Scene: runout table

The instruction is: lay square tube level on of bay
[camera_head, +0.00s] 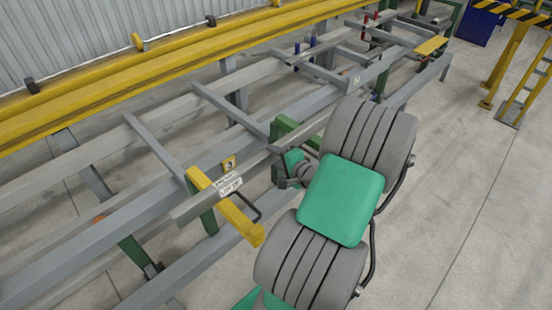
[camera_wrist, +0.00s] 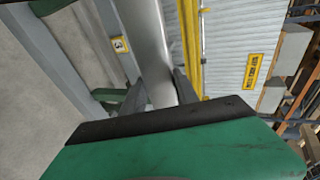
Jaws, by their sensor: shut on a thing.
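The square tube (camera_head: 195,206) is a long grey bar with a white label (camera_head: 229,187) near its left end. It crosses above a yellow arm (camera_head: 243,222) of the rack in the head view; I cannot tell if they touch. My gripper (camera_head: 288,172) is shut on the tube to the right of the label. In the wrist view the tube (camera_wrist: 146,35) runs up between the fingers of my gripper (camera_wrist: 158,92). The tube's far end is hidden behind my arm in the head view. A yellow "3" plate (camera_head: 229,163) marks the bay beside the tube.
The grey rack (camera_head: 105,230) has long rails and cross bars on green posts. A yellow rail (camera_head: 150,65) runs behind it along the corrugated wall. A yellow stair frame (camera_head: 515,65) stands at upper right. The concrete floor (camera_head: 470,190) on the right is clear.

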